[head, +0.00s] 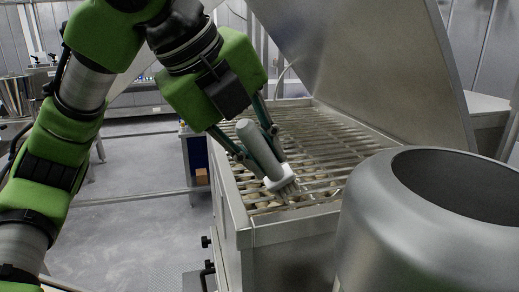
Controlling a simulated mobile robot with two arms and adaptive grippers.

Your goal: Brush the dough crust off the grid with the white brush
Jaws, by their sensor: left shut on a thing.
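My left gripper (246,143) comes in from the upper left and is shut on the white brush (259,150) by its handle. The brush is tilted, with its bristle end (286,186) pointing down at the near left part of the metal grid (320,147). The bristles look to be at or just above the bars; I cannot tell whether they touch. Pale lumps, likely dough crust (262,205), show at and between the bars near the front edge. The gripper hides part of the grid's left side. My right gripper is not in view.
A large open steel vessel (370,225) stands close at the front right, beside the grid's housing. A raised steel lid (370,60) leans up behind the grid. The floor (135,225) to the left is mostly clear.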

